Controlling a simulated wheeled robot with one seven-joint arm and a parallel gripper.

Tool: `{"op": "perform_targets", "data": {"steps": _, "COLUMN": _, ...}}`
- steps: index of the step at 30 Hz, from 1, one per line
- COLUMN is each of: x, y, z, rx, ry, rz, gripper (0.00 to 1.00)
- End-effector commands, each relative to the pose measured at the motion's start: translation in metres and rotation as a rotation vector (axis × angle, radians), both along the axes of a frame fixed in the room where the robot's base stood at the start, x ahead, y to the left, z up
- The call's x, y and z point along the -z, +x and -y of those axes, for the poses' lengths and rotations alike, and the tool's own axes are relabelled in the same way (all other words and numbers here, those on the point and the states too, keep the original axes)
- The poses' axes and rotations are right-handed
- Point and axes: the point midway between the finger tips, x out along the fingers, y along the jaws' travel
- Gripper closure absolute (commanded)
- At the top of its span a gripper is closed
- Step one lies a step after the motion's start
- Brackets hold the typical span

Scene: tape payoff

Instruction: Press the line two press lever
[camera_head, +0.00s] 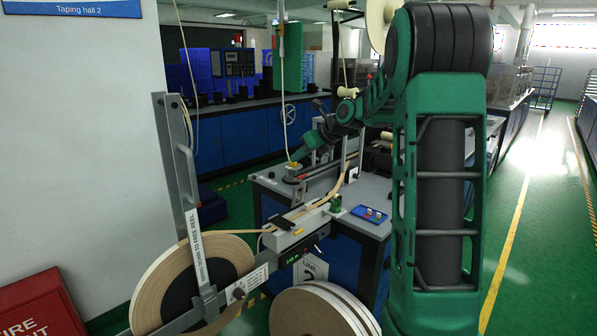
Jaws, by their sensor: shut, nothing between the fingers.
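A long grey lever (178,160) with a white "DOWN TO FEED REEL" label stands nearly upright at the left, above a large tape reel (145,300). No part is clearly marked as the press lever. My green arm reaches over the bench from the right. My gripper (297,158) is small at its far end, shut and empty, close to a yellow-topped grey part (292,172). I cannot tell whether they touch.
A blue tray (369,215) with small coloured pieces lies on the bench. Pale reels (318,312) stand in front. A red fire box (40,306) is at lower left. A thin cord (285,100) hangs above the bench. The green aisle (540,220) at right is clear.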

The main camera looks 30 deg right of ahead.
Motion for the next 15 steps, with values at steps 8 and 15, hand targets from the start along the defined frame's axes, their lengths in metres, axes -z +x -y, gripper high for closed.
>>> {"op": "perform_targets", "data": {"steps": 8, "x": -0.041, "y": 0.014, "z": -0.004, "rx": -0.003, "ry": -0.001, "rz": 0.002, "gripper": 1.00}}
{"op": "perform_targets", "data": {"steps": 15, "x": -0.051, "y": 0.017, "z": -0.005, "rx": -0.003, "ry": 0.001, "rz": 0.000, "gripper": 1.00}}
